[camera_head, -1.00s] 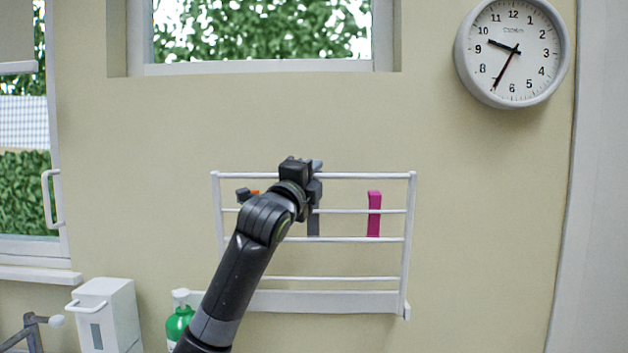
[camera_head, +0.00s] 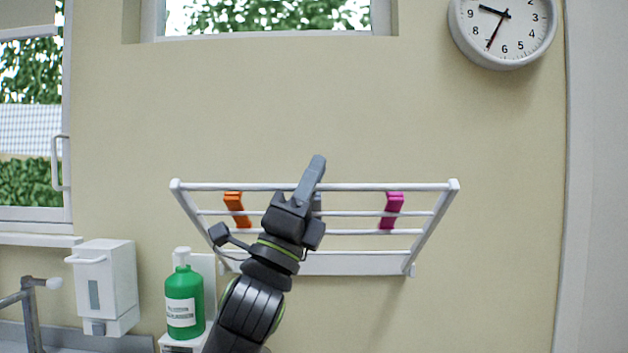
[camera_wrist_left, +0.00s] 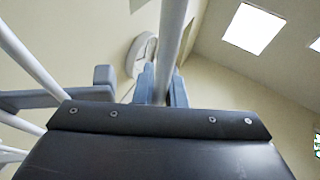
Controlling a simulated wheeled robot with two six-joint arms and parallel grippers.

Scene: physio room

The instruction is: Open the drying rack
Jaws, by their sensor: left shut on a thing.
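The white drying rack (camera_head: 345,264) is fixed to the wall, and its barred frame is tilted out from the wall toward me. My left gripper (camera_head: 312,180) is at the rack's front top bar (camera_head: 390,187), left of its middle, and is shut on that bar. In the left wrist view the white bar (camera_wrist_left: 173,40) runs between the fingers (camera_wrist_left: 160,88). Part of the lower bars is hidden behind my left arm. My right gripper is not in view.
An orange clip (camera_head: 237,209) and a magenta clip (camera_head: 391,210) hang on the rack. A clock (camera_head: 503,30) hangs above right. The wall right of the rack is clear.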

